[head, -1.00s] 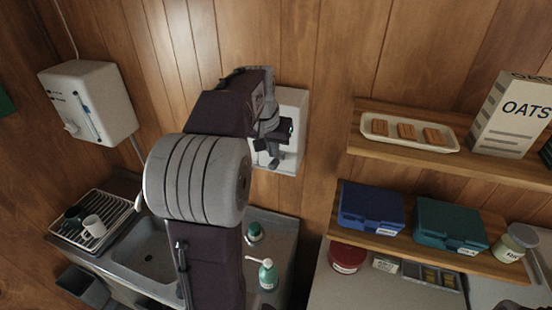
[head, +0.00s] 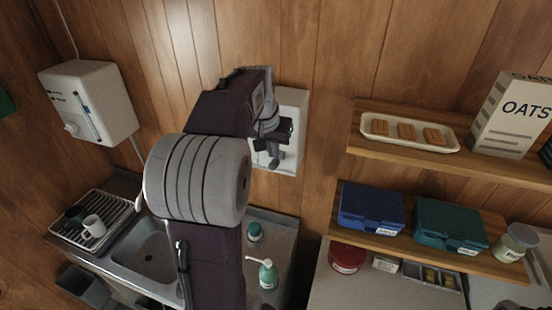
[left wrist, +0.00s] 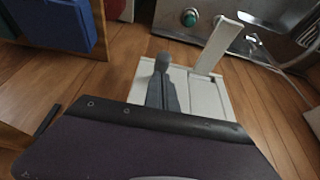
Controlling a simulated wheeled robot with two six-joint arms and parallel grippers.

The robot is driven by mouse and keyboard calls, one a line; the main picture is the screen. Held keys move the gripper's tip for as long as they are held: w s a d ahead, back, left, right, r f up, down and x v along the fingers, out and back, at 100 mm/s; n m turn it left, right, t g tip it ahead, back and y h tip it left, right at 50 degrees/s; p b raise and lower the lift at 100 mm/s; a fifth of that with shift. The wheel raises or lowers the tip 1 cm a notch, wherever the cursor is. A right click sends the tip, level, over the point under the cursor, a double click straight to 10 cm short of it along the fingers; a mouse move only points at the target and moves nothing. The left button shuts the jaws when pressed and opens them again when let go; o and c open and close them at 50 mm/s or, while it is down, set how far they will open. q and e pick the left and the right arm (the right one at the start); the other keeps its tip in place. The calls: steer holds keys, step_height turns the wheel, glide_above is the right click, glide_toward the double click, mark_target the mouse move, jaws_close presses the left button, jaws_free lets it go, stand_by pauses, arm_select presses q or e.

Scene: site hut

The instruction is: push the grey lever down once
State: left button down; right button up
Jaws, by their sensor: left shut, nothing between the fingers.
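A pale box (head: 293,100) is fixed to the wood wall, partly hidden behind my left arm in the head view. It also shows in the left wrist view (left wrist: 208,97). There a flat pale-grey bar (left wrist: 216,46) stands out from it, which looks like the lever; I cannot make it out in the head view. My left gripper (head: 275,160) is in front of the box, fingers shut and empty. In the left wrist view the shut fingers (left wrist: 161,68) show beside the bar, with a gap between them in the picture. I cannot tell the distance in depth.
A white wall unit (head: 90,100) hangs at the left. Below are a sink (head: 150,250), a drying rack (head: 70,232) and a green soap bottle (head: 267,274). To the right, an upper shelf (head: 480,165) and a lower shelf carry a tray, boxes and a jar.

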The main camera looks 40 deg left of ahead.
mark_target(273, 163)
arm_select(q)
steer(key=shift+f, duration=0.1)
steer(key=shift+f+b, duration=2.05)
steer(key=shift+f, duration=0.25)
steer(key=r+p, duration=0.4)
steer(key=r, duration=0.1)
steer(key=s+r+p, duration=0.1)
steer(key=r+p, duration=0.2)
steer(key=shift+d+r, duration=0.15)
